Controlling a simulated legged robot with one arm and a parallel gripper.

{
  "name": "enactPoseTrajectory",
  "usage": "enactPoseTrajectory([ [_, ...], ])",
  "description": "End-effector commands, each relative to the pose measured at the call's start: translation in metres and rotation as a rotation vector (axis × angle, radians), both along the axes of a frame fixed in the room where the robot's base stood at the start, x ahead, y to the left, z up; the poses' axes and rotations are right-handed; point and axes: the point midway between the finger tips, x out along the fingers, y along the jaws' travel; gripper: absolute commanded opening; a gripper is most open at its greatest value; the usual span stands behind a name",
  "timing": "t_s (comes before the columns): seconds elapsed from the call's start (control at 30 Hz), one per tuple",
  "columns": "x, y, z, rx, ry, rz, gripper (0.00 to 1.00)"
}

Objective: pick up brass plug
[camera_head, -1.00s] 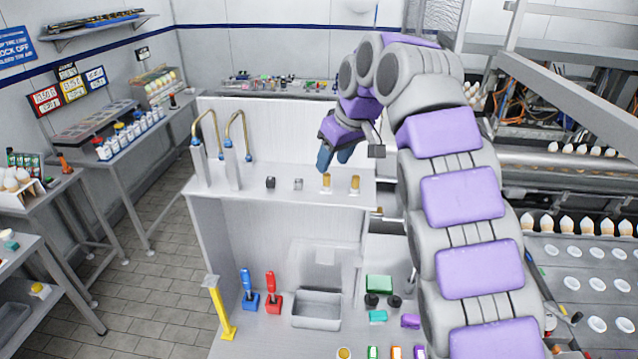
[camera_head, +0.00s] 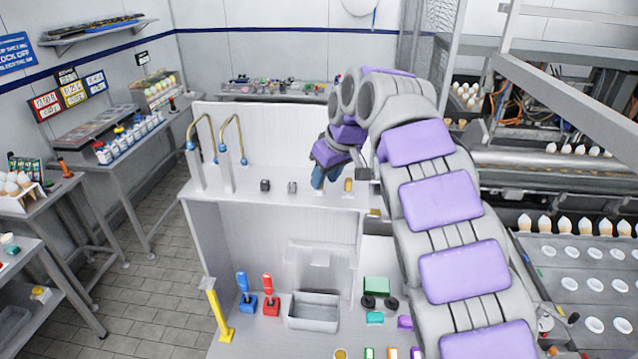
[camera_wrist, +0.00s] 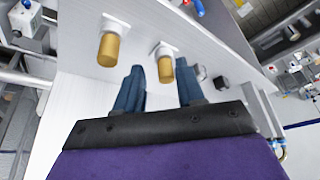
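Two brass plugs with white bases are on the white upper shelf. In the wrist view, one brass plug (camera_wrist: 165,69) shows between the tips of my gripper (camera_wrist: 158,82), whose blue fingers are apart. I cannot tell whether either finger touches it. The other brass plug (camera_wrist: 108,50) is outside the fingers, to the left. In the head view, my gripper (camera_head: 320,178) is low over the shelf and hides the nearer-left plug; the other brass plug (camera_head: 348,185) stands just to its right.
A dark block (camera_head: 265,185) and a grey block (camera_head: 292,187) sit on the shelf left of my gripper. Two curved brass spouts (camera_head: 240,135) rise at the shelf's left. A grey tray (camera_head: 313,312) and blue and red levers (camera_head: 269,295) stand below.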

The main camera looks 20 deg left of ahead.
Motion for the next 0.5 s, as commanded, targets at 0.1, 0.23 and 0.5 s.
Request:
enactPoseTrajectory([
  [0.1, 0.001, 0.007, -0.001, -0.003, -0.002, 0.002, 0.27],
  [0.23, 0.001, 0.014, -0.003, -0.007, -0.004, 0.004, 0.14],
  [0.5, 0.001, 0.016, -0.005, -0.009, 0.0, 0.004, 0.0],
])
